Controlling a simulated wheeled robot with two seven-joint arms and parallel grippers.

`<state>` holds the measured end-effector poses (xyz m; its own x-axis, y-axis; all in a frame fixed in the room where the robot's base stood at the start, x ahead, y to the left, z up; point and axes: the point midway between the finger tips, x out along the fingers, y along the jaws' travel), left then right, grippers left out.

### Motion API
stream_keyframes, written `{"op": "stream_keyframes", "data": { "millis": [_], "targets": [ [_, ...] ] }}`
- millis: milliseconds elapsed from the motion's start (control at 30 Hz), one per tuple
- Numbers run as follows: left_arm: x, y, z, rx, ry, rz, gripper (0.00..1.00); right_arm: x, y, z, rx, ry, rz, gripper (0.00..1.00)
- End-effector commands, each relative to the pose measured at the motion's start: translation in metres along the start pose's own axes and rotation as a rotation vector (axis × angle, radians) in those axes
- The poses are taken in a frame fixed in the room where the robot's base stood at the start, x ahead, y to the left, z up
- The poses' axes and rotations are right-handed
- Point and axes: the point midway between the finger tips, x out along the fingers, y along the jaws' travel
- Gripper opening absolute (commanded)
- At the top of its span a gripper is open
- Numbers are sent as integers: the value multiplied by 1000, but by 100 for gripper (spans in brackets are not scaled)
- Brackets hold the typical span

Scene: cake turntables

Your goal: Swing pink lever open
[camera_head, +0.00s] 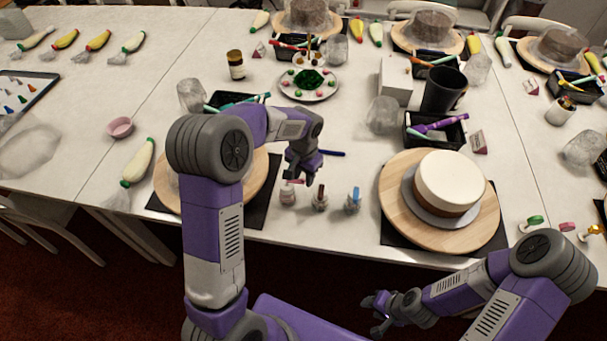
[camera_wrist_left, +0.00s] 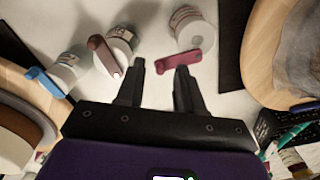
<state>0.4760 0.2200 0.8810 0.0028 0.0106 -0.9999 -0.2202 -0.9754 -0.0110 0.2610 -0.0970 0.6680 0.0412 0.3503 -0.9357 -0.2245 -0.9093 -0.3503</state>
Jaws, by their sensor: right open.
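The pink lever (camera_wrist_left: 187,62) sits on a white jar (camera_wrist_left: 190,28) in the left wrist view; in the head view its jar (camera_head: 288,195) stands at the table's front edge. A jar with a brown lever (camera_wrist_left: 106,56) and one with a blue lever (camera_wrist_left: 45,82) stand beside it. My left gripper (camera_wrist_left: 158,72) is open, with nothing between its fingers. Its right fingertip is close to the pink lever; I cannot tell whether they touch. In the head view my left gripper (camera_head: 302,172) is just above the jars. My right gripper (camera_head: 376,312) is open and empty, in front of the table.
A wooden turntable (camera_head: 395,205) with a white cake (camera_head: 447,182) is right of the jars. Another turntable (camera_head: 258,178) is partly behind my left arm. Small coloured pieces (camera_head: 567,227) stand at the right front.

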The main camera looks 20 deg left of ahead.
Motion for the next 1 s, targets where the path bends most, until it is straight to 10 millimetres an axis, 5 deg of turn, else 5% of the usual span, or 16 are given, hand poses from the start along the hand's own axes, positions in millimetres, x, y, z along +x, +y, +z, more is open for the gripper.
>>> {"op": "stream_keyframes", "data": {
  "millis": [167,600,1000],
  "targets": [
    [-5,0,0,0,1,0,37,-2,-1,0,0,0,0,43],
    [-70,0,0,0,2,0,37,-18,-7,1,0,0,0,43],
    [-76,0,0,0,0,0,37,-18,-7,1,0,0,0,43]
  ]
}}
